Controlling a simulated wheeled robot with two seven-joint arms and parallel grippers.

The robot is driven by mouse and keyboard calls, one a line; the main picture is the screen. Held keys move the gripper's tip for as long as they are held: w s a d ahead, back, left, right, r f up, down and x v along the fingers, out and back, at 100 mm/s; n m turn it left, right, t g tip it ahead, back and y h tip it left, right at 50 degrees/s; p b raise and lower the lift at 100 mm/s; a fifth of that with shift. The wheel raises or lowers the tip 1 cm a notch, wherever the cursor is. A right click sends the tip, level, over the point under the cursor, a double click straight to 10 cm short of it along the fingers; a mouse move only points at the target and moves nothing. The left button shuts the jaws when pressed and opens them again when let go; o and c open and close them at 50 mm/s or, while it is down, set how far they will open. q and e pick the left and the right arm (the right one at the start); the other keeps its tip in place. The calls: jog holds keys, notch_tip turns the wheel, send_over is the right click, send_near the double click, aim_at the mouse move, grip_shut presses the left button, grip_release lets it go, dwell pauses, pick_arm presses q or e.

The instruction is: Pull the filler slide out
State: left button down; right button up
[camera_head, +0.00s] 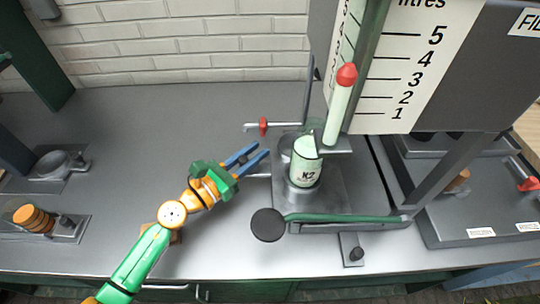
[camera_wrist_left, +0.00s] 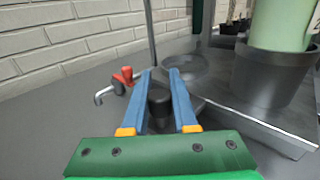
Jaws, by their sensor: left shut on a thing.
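My left gripper (camera_head: 262,151) reaches in from the left, beside the grey metal fixture that holds a pale green container marked K2 (camera_head: 305,172). In the left wrist view its two blue fingers (camera_wrist_left: 160,73) are around a short dark knob (camera_wrist_left: 159,100), shut on it. This knob looks like the filler slide's handle; in the head view the fingers hide it. A thin metal rod (camera_head: 258,176) shows just below the fingers, running towards the fixture. My right gripper is not in view.
A red-handled tap (camera_head: 263,126) is just behind the gripper, also in the left wrist view (camera_wrist_left: 122,76). A lever with a round black knob (camera_head: 268,225) lies in front.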

pick_arm(q)
jog(key=a+b, duration=0.1)
jog(key=a, duration=0.1)
jog(key=a+b, duration=0.2)
jog(key=a, duration=0.1)
jog(key=a+b, duration=0.2)
jog(key=a, duration=0.1)
jog(key=shift+a+f, duration=0.25)
jog(key=shift+f, duration=0.05)
jog(key=shift+a+r, duration=0.1)
jog(key=shift+a, duration=0.2)
jog(key=shift+a+r, duration=0.15)
jog(key=shift+r, duration=0.05)
jog(key=c, duration=0.7)
grip_release()
jog(key=b+v, duration=0.2)
jog(key=v, duration=0.1)
jog(key=b+v, duration=0.1)
jog(key=v, duration=0.2)
jog(key=shift+f+b, duration=0.2)
jog(key=shift+b, duration=0.2)
jog(key=shift+s+a+r, duration=0.15)
jog(key=shift+s+a, duration=0.25)
jog(key=shift+r, duration=0.1)
